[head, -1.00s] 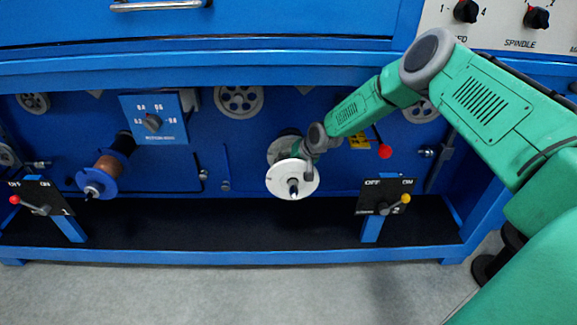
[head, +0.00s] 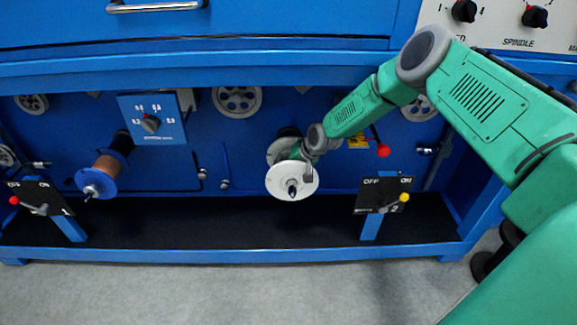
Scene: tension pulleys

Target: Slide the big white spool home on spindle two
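The big white spool (head: 291,180) is in the middle of the blue machine, with its white front flange facing me. A dark spindle tip (head: 292,188) shows through its centre, so the spool is around the spindle. How deep it sits cannot be seen. My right gripper (head: 306,168) reaches in from the right and is at the upper right of the spool's front flange. One dark finger shows against the flange edge; the rest is hidden, so I cannot tell how far it is closed. My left gripper is not in view.
A blue-ended copper spool (head: 104,180) sits on the left spindle. Switch panels with levers stand in front at left (head: 38,201) and right (head: 385,196). A tension dial box (head: 152,119) hangs above. The dark tray (head: 240,222) below is clear.

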